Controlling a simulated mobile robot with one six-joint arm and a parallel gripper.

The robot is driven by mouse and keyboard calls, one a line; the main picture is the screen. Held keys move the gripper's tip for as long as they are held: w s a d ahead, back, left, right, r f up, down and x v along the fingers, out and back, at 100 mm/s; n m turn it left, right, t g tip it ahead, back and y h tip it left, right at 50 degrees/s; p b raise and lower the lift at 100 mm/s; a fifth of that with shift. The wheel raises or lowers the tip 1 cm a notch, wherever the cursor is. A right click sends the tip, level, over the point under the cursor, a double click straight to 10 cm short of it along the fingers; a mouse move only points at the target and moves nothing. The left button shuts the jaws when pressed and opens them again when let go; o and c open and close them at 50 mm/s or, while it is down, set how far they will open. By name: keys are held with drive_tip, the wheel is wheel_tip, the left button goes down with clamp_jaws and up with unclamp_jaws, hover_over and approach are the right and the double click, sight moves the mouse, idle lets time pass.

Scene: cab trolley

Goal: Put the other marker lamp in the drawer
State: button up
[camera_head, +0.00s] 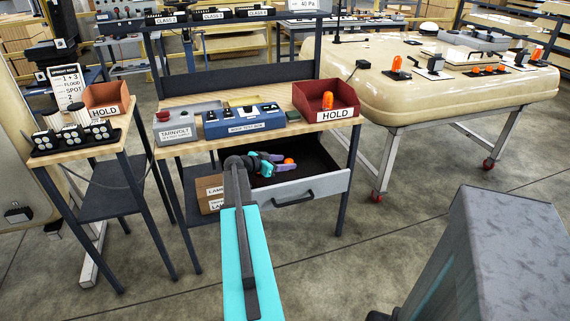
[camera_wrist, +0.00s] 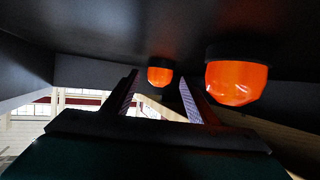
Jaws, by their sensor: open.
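The grey drawer (camera_head: 305,190) under the wooden-topped trolley is pulled out. My gripper (camera_head: 283,162) is inside its opening, with the fingers pointing right. An orange marker lamp (camera_head: 289,160) shows at the fingertips in the head view. The wrist view, which looks upside down, shows two orange lamps with dark bases on the dark drawer floor. One lamp (camera_wrist: 159,76) appears between the open fingers (camera_wrist: 157,82), seemingly just beyond the tips. The other lamp (camera_wrist: 236,82) is larger and outside the right finger. Another orange lamp (camera_head: 327,100) stands in the red HOLD bin (camera_head: 345,93) on the trolley top.
A blue device (camera_head: 243,121) and a grey TARNVOLT box (camera_head: 174,124) stand on the trolley top. A cardboard box (camera_head: 209,192) is left of the drawer. A side table (camera_head: 82,150) stands left. The cream roof panel (camera_head: 450,85) at right carries more orange lamps.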

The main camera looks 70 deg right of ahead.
drive_tip(key=shift+b+v, duration=0.6)
drive_tip(key=shift+v, duration=2.6)
